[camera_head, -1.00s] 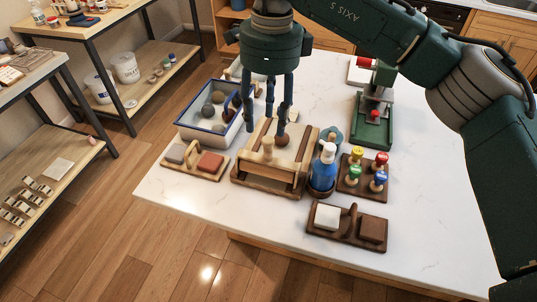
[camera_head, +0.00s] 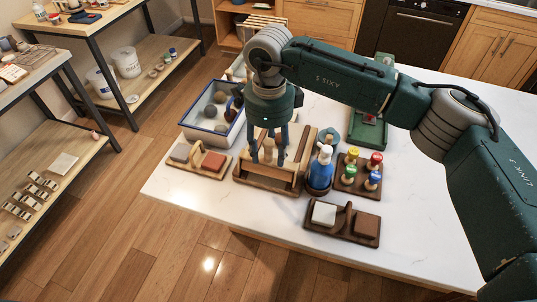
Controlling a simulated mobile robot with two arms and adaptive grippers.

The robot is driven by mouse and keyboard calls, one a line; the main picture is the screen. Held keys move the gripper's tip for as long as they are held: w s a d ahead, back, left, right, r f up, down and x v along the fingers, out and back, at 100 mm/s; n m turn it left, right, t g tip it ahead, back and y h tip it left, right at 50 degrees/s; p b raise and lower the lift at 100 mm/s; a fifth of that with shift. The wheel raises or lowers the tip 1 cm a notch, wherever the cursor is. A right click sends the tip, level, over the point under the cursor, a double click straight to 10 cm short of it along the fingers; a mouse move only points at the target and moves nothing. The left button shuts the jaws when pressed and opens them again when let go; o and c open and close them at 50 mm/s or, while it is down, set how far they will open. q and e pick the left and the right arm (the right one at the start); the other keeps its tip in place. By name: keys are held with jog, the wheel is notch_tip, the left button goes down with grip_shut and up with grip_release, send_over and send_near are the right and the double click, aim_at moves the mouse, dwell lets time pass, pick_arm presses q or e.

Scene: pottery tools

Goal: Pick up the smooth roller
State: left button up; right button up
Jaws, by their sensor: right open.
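One may be the smooth roller, but I cannot tell a smooth one from others at this size. My right gripper (camera_head: 268,158) points down over the holder, its dark fingers spread open around the upright wooden ends. I cannot tell whether the fingers touch them. The gripper body hides the back of the holder. My left gripper is not in view.
A blue-rimmed basin (camera_head: 186,128) stands left of the holder. A blue bottle (camera_head: 320,172) stands close on its right, beside a rack of coloured-top tools (camera_head: 345,186). Sponge-like blocks sit on a dark tray (camera_head: 338,233) in front.

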grip_shut()
jog(key=shift+r, duration=0.15)
